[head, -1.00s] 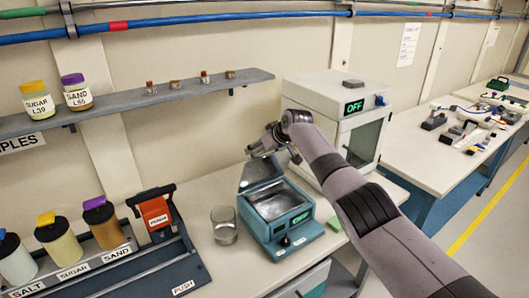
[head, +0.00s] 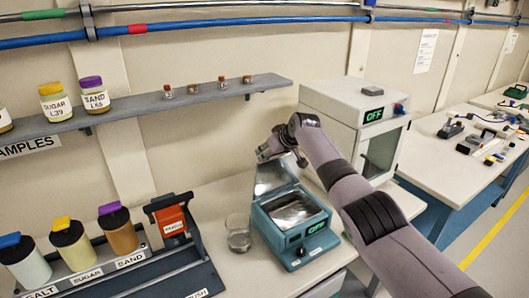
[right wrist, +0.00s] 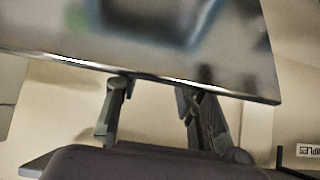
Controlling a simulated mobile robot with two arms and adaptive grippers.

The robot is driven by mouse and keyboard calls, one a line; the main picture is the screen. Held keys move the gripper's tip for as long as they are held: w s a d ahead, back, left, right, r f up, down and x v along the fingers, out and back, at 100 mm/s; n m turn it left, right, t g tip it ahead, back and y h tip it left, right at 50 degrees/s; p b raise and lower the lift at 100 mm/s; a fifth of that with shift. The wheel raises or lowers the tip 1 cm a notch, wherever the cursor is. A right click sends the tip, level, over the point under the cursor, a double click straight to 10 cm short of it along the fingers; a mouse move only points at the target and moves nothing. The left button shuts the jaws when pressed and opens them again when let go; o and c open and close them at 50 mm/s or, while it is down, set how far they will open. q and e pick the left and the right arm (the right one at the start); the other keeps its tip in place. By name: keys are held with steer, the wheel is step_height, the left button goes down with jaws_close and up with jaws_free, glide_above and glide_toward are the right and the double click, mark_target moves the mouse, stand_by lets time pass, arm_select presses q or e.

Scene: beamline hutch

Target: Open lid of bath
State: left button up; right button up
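The teal bath (head: 262,220) stands on the bench with its metal-lined basin open to view and a green OFF display on its front. Its lid (head: 272,176) stands raised at the back of the basin. My right gripper (head: 268,153) is at the lid's upper edge, coming in from the right. In the right wrist view the lid (right wrist: 235,60) fills the upper part as a shiny panel. The two fingers of my right gripper (right wrist: 155,95) are spread apart, close to the lid's edge; I cannot tell whether they touch it. My left gripper is not in view.
A glass beaker (head: 238,236) stands just left of the bath. A white oven-like box (head: 335,105) with an OFF display stands behind right. A rack with jars (head: 123,237) is at left. A wall shelf (head: 210,95) runs above, left of my right arm.

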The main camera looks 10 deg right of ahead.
steer(key=shift+o, duration=1.3)
steer(key=shift+s+d+f, duration=0.1)
steer(key=shift+d+f, duration=0.4)
steer(key=shift+d, duration=0.35)
steer(key=o, duration=0.8)
steer(key=shift+d+f, duration=0.15)
steer(key=shift+d, duration=0.35)
steer(key=o, duration=0.4)
steer(key=shift+w+d, duration=0.1)
steer(key=shift+w, duration=0.2)
steer(key=shift+s+a+r, duration=0.2)
steer(key=shift+s+r, duration=0.05)
steer(key=shift+r, duration=0.35)
steer(key=v, duration=1.1)
steer(key=shift+d, duration=0.1)
steer(key=shift+f, duration=0.1)
